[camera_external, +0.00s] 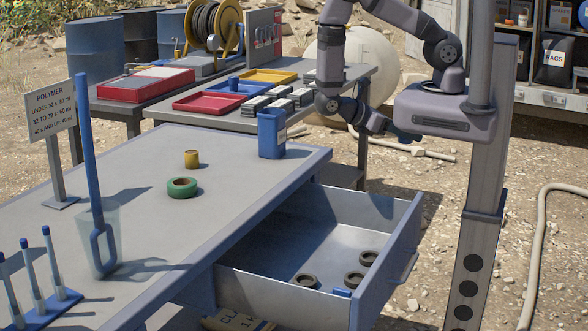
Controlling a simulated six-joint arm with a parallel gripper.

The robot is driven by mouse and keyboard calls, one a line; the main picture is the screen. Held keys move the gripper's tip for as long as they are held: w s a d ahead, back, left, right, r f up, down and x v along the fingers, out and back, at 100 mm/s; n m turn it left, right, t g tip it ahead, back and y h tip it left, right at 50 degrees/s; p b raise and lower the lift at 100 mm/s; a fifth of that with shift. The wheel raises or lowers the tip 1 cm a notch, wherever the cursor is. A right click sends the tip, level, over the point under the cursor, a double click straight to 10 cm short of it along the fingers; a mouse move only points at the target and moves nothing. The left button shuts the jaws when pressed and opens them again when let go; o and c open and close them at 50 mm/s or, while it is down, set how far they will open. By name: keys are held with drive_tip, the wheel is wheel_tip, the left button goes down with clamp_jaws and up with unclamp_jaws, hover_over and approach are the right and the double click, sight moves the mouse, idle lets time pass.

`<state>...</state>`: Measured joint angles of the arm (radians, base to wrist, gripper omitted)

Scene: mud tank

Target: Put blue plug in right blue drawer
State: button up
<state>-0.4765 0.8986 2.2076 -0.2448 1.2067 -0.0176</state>
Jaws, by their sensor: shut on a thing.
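My gripper (392,129) is in the air beyond the open drawer, at the right, beside my arm's mount. It is shut on a small dark blue thing (406,137). The jaws are small and partly dark, and I cannot tell for sure that this thing is the blue plug. The blue drawer (404,222) at the right of the bench is pulled open. Inside, several dark rings (304,281) lie on its floor, with a small blue piece (342,292) near the front wall. Another small blue piece (234,83) stands in the blue tray (228,92) on the back table.
On the bench stand a blue container (271,134), a yellow roll (191,158), green tape (182,187), a clear beaker (104,245) with a tall blue tool, a blue rack (47,306) and a sign (55,110). Red (207,102) and yellow (268,77) trays lie behind.

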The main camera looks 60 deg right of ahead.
drive_tip(key=s+a+f+m+g+y+b, duration=0.35)
drive_tip(key=s+a+m+y, duration=0.2)
drive_tip(key=a, duration=0.25)
drive_tip(key=m+t+y+b, duration=0.7)
drive_tip(key=m+t+y, duration=0.1)
drive_tip(key=m+y, duration=0.8)
hover_over(335, 265)
drive_tip(key=shift+w+f, duration=0.1)
drive_tip(key=shift+f, duration=9.45)
drive_tip(key=shift+f+m, duration=0.15)
drive_tip(key=shift+m, duration=0.1)
drive_tip(key=shift+f+b, duration=0.35)
drive_tip(key=shift+b, duration=0.2)
drive_tip(key=shift+f, duration=0.1)
drive_tip(key=shift+d, duration=0.1)
